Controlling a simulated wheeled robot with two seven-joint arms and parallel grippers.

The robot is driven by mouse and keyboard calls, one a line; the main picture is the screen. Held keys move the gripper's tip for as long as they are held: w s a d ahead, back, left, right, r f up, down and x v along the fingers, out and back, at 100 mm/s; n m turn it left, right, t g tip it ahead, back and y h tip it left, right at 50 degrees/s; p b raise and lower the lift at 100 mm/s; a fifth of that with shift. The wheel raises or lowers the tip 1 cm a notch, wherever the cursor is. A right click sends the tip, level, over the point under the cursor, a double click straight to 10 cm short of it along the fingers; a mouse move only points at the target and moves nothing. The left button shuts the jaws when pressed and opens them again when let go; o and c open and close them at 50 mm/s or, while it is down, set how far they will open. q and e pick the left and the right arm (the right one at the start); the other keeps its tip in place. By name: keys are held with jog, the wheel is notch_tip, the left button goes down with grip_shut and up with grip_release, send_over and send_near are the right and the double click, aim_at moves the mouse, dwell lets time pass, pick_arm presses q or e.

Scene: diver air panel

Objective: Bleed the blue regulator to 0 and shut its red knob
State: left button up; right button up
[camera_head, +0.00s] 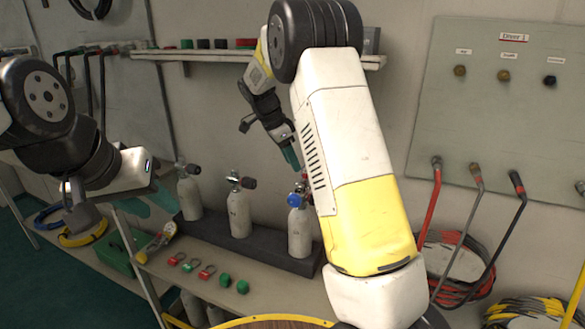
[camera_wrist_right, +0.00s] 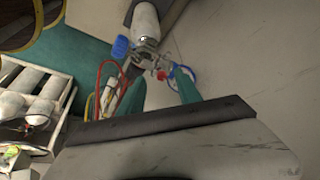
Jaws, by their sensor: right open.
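The blue regulator sits on top of the rightmost white cylinder (camera_head: 299,232) on the bench. Its round blue knob (camera_head: 293,200) faces out, and the blue knob also shows in the right wrist view (camera_wrist_right: 120,47). A red knob (camera_wrist_right: 162,75) shows on the regulator between my fingers in that view. My right gripper (camera_head: 291,157) is open, its teal fingertips above and beside the regulator; in the wrist view the fingers (camera_wrist_right: 160,92) are apart with nothing clasped. My left gripper (camera_head: 148,200) hangs at the left, fingers apart, away from the cylinders. The gauge reading is not legible.
Two more cylinders (camera_head: 239,212) (camera_head: 190,195) stand in the dark rack left of the blue one. Red and green shackle-like parts (camera_head: 207,271) lie on the bench front. The Diver 1 panel (camera_head: 510,110) with hanging hoses is at the right. My right arm covers the middle.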

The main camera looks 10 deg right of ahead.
aim_at(305, 174)
jog(key=shift+w+d, duration=0.2)
jog(key=shift+d, duration=0.95)
jog(key=shift+x, duration=2.45)
grip_shut()
